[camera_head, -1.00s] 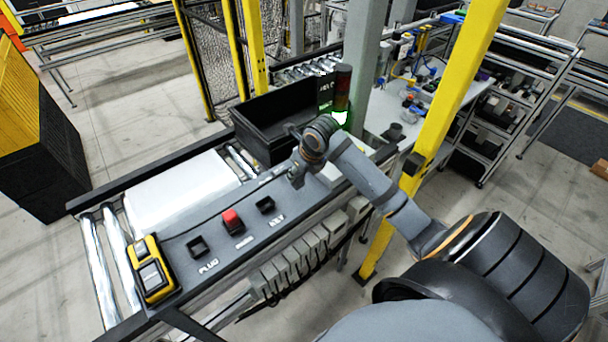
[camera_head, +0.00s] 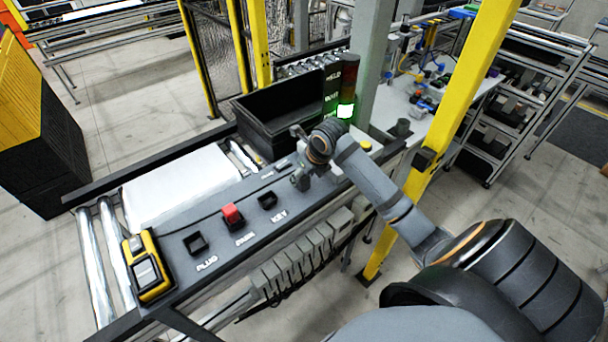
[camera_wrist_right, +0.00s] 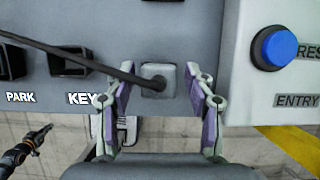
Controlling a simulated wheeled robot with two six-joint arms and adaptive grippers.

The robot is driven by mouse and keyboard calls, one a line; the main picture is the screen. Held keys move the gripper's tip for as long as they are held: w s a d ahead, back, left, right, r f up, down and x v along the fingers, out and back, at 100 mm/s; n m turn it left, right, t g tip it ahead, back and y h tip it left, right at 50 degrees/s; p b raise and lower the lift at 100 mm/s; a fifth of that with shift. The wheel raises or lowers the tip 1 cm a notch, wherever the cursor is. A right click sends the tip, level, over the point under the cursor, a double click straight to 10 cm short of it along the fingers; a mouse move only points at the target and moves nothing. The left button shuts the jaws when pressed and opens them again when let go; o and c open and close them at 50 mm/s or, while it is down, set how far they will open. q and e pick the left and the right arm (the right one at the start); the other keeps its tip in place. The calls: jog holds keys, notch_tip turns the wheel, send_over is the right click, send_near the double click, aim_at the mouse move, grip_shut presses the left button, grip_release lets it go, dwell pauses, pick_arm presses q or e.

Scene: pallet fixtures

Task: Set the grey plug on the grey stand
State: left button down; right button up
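The grey plug (camera_wrist_right: 157,78) is a small square block with a black cable, seen in the right wrist view on the grey panel. My right gripper (camera_wrist_right: 160,104) is open, its two fingers to the left and right of the plug with gaps on both sides. In the head view my right gripper (camera_head: 302,180) is over the far end of the panel, and the plug is not clearly visible there. No separate grey stand can be told apart; the grey panel (camera_head: 225,252) carries a square socket (camera_head: 195,243) marked PLUG. My left gripper is not in view.
A red block (camera_head: 231,214) sits at the PARK socket, and the KEY socket (camera_head: 267,200) looks empty. A yellow-black device (camera_head: 147,268) stands at the near end. A black bin (camera_head: 285,120) is behind the gripper. A blue button (camera_wrist_right: 275,48) is right of the plug.

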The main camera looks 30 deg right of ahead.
jog(key=shift+r, duration=0.3)
jog(key=shift+s+r, duration=0.1)
jog(key=shift+r, duration=0.2)
jog(key=b+v, duration=0.1)
jog(key=v, duration=1)
jog(key=shift+s, duration=0.1)
